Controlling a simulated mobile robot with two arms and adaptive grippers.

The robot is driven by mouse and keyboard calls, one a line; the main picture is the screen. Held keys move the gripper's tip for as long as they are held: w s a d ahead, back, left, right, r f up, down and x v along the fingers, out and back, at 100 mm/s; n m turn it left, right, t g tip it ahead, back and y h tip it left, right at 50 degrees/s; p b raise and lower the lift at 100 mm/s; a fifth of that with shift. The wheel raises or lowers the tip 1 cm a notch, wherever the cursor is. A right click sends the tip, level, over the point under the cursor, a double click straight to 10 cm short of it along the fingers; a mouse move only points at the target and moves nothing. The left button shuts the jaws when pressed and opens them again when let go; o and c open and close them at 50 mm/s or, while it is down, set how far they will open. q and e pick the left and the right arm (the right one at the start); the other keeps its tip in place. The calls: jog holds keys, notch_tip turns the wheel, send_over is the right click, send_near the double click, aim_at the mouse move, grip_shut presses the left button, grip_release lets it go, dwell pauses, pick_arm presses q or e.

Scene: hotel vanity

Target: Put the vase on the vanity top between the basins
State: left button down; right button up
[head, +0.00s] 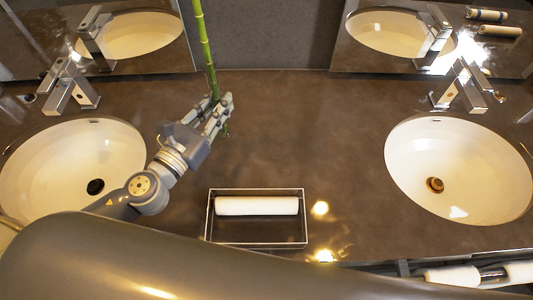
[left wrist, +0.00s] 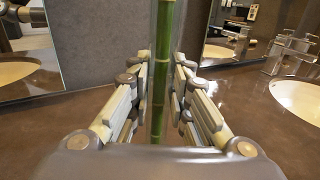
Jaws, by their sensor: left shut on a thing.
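A thin green bamboo-like stalk (head: 205,45) stands nearly upright above the vanity top (head: 270,140), between the two basins and nearer the left one. My left gripper (head: 222,106) is shut on this stalk. In the left wrist view the stalk (left wrist: 163,70) runs between the two fingers (left wrist: 161,88). A short green end shows just below the fingers in the head view. My right gripper is not in view.
The left basin (head: 60,160) and right basin (head: 460,165) have taps behind them. A tray (head: 256,238) with a rolled white towel (head: 256,205) sits at the front middle. Mirrors (head: 130,40) stand at the back. The brown top between tray and right basin is clear.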

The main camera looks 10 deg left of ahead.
pick_arm(q)
jog(key=shift+w+a+r, duration=0.2)
jog(key=shift+w+r, duration=0.1)
jog(key=shift+w, duration=0.25)
jog(key=w+d+f+p, duration=0.1)
jog(key=w+d+f, duration=0.1)
jog(key=w, duration=0.5)
jog(key=w+d+f+p, duration=0.1)
jog(key=w+d+f, duration=0.2)
jog(key=w+d, duration=0.2)
jog(key=shift+w+p, duration=0.4)
jog(key=shift+w, duration=0.8)
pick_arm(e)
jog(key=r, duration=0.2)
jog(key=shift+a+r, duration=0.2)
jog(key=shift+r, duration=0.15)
pick_arm(q)
jog(key=shift+f, duration=0.2)
jog(key=c, duration=1.5)
grip_release()
jog(key=shift+s, duration=0.1)
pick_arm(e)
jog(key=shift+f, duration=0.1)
pick_arm(q)
jog(key=shift+r, duration=0.1)
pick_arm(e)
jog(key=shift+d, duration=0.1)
